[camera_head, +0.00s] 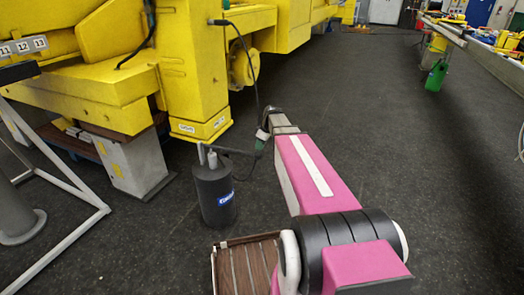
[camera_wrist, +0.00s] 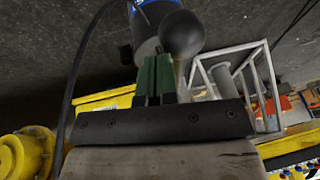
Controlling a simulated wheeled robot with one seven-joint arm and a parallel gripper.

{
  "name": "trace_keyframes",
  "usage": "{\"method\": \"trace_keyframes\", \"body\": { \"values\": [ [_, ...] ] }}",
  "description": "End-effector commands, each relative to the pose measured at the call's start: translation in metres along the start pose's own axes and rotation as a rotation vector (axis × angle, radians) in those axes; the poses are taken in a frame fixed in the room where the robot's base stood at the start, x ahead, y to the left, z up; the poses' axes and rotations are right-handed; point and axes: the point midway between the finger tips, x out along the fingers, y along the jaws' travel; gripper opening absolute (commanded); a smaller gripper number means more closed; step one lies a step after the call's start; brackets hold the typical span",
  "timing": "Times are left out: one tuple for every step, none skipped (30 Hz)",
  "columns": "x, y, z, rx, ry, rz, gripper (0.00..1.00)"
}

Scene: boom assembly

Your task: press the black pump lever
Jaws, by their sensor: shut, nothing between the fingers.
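The pump (camera_head: 214,192) is a dark cylinder with a blue label, standing upright on the floor in the head view. Its thin black lever (camera_head: 235,152) sticks out from the top to the right, towards my gripper (camera_head: 263,137). In the wrist view the lever's round black knob (camera_wrist: 182,34) is large and close, just beside and beyond the green fingertips of my gripper (camera_wrist: 156,62). The fingers are together with nothing between them. Whether they touch the knob I cannot tell. The pump body (camera_wrist: 148,20) shows behind the knob, partly hidden.
A yellow machine frame (camera_head: 198,70) stands behind and left of the pump, with a black cable (camera_head: 252,70) hanging down near my gripper. A white metal frame (camera_head: 75,180) stands at the left.

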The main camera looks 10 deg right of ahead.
Motion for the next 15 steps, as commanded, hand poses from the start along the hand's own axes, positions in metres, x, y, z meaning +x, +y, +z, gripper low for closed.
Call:
{"method": "trace_keyframes", "body": {
  "values": [
    [-0.008,0.001,-0.009,-0.001,0.006,0.003,0.00],
    [-0.013,0.001,-0.013,-0.001,0.010,0.004,0.00],
    [-0.023,0.000,-0.010,0.002,0.010,0.005,0.00],
    [-0.029,0.000,-0.009,0.002,0.010,0.006,0.00],
    [-0.035,-0.001,-0.008,0.002,0.010,0.005,0.00],
    [-0.043,0.000,-0.008,0.002,0.011,0.006,0.00],
    [-0.049,0.000,-0.008,0.002,0.012,0.007,0.00],
    [-0.055,0.000,-0.007,0.002,0.011,0.006,0.00],
    [-0.062,0.000,-0.006,0.002,0.011,0.006,0.00],
    [-0.068,0.000,-0.006,0.002,0.012,0.006,0.00],
    [-0.073,0.000,-0.006,0.002,0.012,0.007,0.00],
    [-0.080,0.000,-0.006,0.002,0.012,0.006,0.00],
    [-0.084,-0.001,-0.006,0.002,0.011,0.005,0.00],
    [-0.089,-0.001,-0.005,0.001,0.012,0.006,0.00],
    [-0.094,0.000,-0.005,0.001,0.012,0.006,0.00]
  ]
}}
